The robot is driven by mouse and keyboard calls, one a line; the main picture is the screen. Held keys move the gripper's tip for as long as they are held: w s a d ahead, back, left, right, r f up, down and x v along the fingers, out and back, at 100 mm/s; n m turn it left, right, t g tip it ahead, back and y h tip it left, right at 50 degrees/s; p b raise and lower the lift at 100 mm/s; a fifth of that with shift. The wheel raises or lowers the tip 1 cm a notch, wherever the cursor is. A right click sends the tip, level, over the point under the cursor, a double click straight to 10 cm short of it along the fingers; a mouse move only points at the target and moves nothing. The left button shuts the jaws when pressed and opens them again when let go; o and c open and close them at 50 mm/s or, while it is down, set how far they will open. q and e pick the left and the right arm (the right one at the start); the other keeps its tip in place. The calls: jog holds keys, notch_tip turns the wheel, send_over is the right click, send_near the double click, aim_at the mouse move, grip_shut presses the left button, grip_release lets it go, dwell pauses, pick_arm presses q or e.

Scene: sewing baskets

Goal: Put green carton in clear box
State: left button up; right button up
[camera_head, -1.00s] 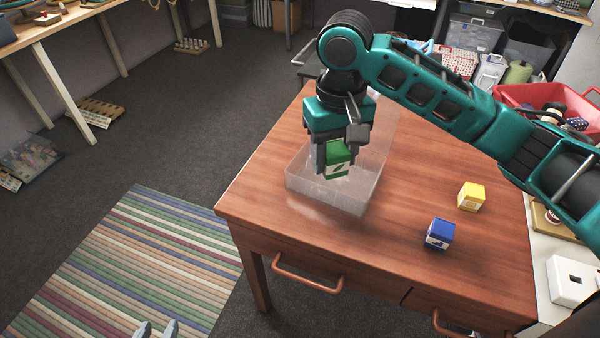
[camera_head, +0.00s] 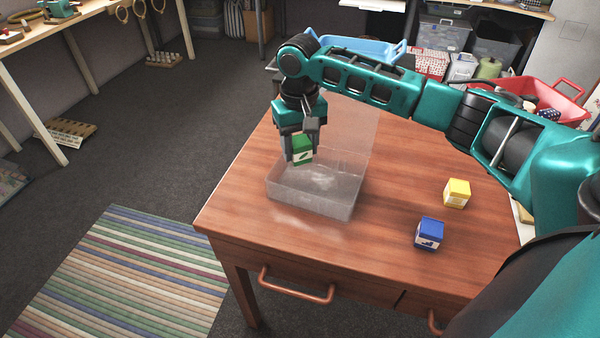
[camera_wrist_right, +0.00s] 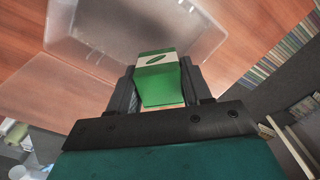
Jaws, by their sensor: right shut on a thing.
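The green carton (camera_head: 302,150) is a small green box with a white band and a leaf mark. My right gripper (camera_head: 300,155) is shut on it and holds it above the left back part of the clear box. The carton also shows between the fingers in the right wrist view (camera_wrist_right: 158,82). The clear box (camera_head: 318,200) stands on the wooden table (camera_head: 405,215) with its see-through lid (camera_head: 350,125) raised at the back. The clear box shows beyond the carton in the right wrist view (camera_wrist_right: 85,55). My left gripper is not in view.
A blue carton (camera_head: 429,233) and a yellow carton (camera_head: 457,193) stand on the table right of the clear box. A red basket (camera_head: 545,95) and a blue tray (camera_head: 360,48) are behind the table. A striped rug (camera_head: 120,275) lies on the floor at left.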

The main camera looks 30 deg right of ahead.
aim_at(299, 141)
notch_tip(299, 141, down, 7)
jog(key=shift+r+b, duration=0.15)
jog(key=shift+b, duration=0.55)
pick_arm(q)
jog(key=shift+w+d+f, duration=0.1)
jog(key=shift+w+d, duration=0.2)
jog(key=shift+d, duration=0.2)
pick_arm(e)
jog(key=shift+f, duration=0.2)
jog(key=o, duration=0.8)
jog(key=shift+c, duration=0.2)
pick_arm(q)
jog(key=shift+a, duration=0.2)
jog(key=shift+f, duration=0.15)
pick_arm(e)
notch_tip(299, 141, up, 12)
jog(key=p, duration=0.2)
jog(key=shift+f+p, duration=0.25)
jog(key=shift+p, duration=0.1)
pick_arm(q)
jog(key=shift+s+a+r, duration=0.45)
pick_arm(e)
jog(key=shift+a+r, duration=0.1)
jog(key=shift+r, duration=0.25)
